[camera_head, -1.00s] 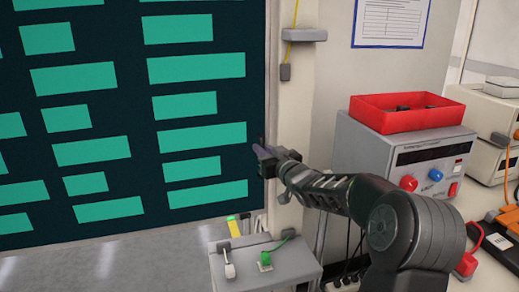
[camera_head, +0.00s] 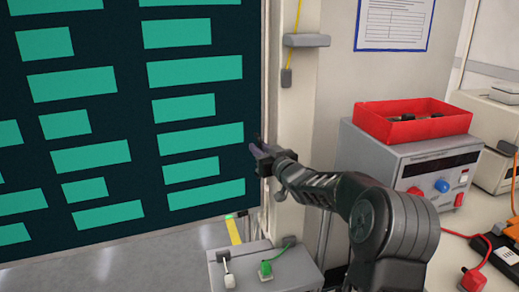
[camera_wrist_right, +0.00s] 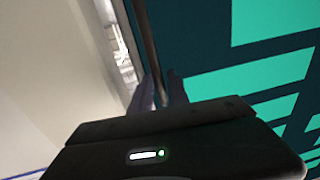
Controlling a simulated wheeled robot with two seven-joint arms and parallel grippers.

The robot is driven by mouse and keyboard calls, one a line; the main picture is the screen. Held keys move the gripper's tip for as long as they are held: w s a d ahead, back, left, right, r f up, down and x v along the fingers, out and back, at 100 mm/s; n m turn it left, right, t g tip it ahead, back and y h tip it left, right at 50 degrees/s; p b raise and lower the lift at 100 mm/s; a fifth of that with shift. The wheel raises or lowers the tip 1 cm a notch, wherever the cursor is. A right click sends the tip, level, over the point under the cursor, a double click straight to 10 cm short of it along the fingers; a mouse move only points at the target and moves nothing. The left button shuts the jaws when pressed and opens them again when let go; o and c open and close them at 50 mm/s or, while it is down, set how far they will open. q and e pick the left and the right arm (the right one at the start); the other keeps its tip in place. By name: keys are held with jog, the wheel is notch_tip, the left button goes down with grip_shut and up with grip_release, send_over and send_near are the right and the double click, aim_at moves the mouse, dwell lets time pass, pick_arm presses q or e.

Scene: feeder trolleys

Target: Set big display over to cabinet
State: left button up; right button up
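The big display (camera_head: 120,120), a dark panel with rows of teal blocks, fills the left of the head view. Its right edge stands by a pale post. My right gripper (camera_head: 258,147) is at this edge, at about mid-height. In the right wrist view the display (camera_wrist_right: 210,55) lies to the right, and a thin upright bar along its edge runs down between the close-set fingers of my right gripper (camera_wrist_right: 162,88). They look shut on this edge; the exact contact is dim. I cannot pick out a cabinet for certain. My left gripper is not in view.
A grey box with switches (camera_head: 265,267) stands below the gripper. At right, a grey instrument (camera_head: 385,160) carries a red tray (camera_head: 415,118) on a bench with cables. A pale post (camera_head: 291,120) with a small bracket stands right of the display. Bare floor shows below the display.

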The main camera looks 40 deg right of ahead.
jog(key=s+a, duration=0.1)
jog(key=s, duration=0.6)
jog(key=shift+s+a, duration=0.2)
jog(key=shift+s, duration=0.1)
jog(key=shift+c, duration=0.4)
